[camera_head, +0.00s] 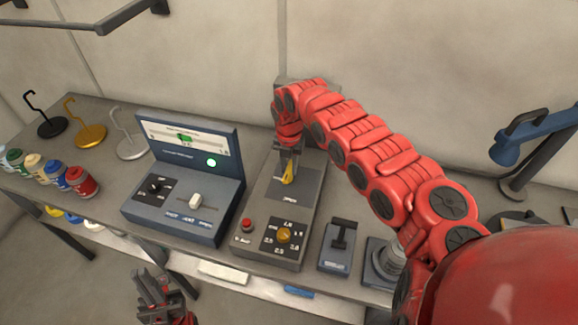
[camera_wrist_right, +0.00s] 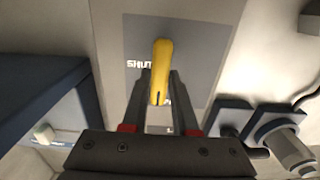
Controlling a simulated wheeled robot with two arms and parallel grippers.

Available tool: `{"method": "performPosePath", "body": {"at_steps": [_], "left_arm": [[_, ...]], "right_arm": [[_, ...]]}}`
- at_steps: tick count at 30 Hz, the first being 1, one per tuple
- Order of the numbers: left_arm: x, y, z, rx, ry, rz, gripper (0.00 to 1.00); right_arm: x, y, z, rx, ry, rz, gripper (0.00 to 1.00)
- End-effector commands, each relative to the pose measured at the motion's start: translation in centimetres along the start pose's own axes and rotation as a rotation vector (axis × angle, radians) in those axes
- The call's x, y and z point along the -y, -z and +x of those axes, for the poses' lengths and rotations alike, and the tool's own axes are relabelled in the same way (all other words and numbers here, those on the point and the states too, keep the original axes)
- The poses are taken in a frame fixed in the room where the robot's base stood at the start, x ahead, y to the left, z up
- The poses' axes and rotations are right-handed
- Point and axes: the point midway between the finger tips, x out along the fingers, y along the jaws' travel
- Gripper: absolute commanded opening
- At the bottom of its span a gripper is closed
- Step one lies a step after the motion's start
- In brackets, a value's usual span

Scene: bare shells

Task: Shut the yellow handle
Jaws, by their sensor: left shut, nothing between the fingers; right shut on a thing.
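The yellow handle (camera_head: 288,175) sits on a dark square plate on the upper part of a grey control box (camera_head: 262,219). In the right wrist view the yellow handle (camera_wrist_right: 161,72) stands between my right fingers, with the word "SHUT" printed on the plate beside its far part. My right gripper (camera_head: 289,160) reaches down to the handle from behind and is shut on it; it also shows in the right wrist view (camera_wrist_right: 158,90). My left gripper (camera_head: 158,292) is shut and empty, low in front of the bench edge.
A blue console (camera_head: 183,195) with a green light stands left of the grey box. A black-handled switch (camera_head: 341,241) stands to its right. Several paint jars (camera_head: 82,181) and hook stands (camera_head: 47,126) are at the left. A blue lamp (camera_head: 528,140) is at the right.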

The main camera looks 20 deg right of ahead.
Motion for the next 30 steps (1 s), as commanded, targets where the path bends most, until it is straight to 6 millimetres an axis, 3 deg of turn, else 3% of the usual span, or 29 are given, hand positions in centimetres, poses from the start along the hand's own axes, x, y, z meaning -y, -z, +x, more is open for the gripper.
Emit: {"method": "performPosePath", "body": {"at_steps": [11, 30], "left_arm": [[-0.1, -0.2, -0.9, 0.000, 0.000, 0.000, 0.00], [-0.2, -0.7, -4.4, 0.000, 0.000, 0.000, 0.00]], "right_arm": [[0.0, 0.0, 0.2, 0.001, 0.000, 0.129, 0.00], [0.0, -0.1, 0.2, 0.003, -0.003, 0.714, 0.00]]}}
